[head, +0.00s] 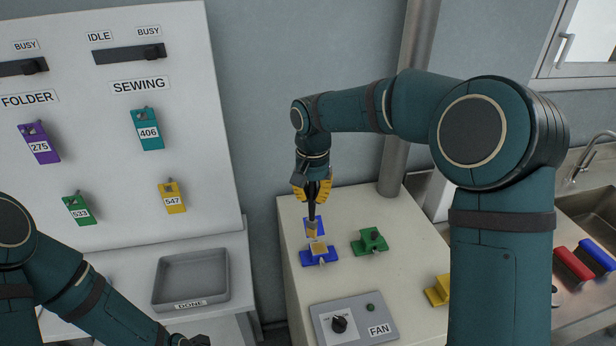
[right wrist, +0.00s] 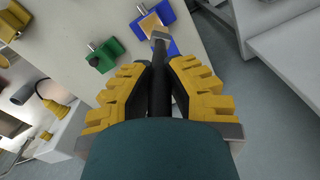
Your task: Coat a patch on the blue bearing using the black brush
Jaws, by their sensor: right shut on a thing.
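My right gripper (head: 313,190) is shut on the black brush (head: 313,208), which points down with its tan tip lowest. In the right wrist view the dark brush handle (right wrist: 160,88) sits between the yellow fingers (right wrist: 157,92). The blue bearing (head: 333,257) lies on the pale cabinet top, just under the brush tip. A tan patch shows on its upper face.
A green bearing (head: 370,241) stands right of the blue one, a yellow one (head: 437,291) farther right. A grey FAN control box (head: 375,328) sits in front. A grey DONE tray (head: 190,262) lies left on another surface. Red and blue cylinders (head: 573,264) lie by the sink.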

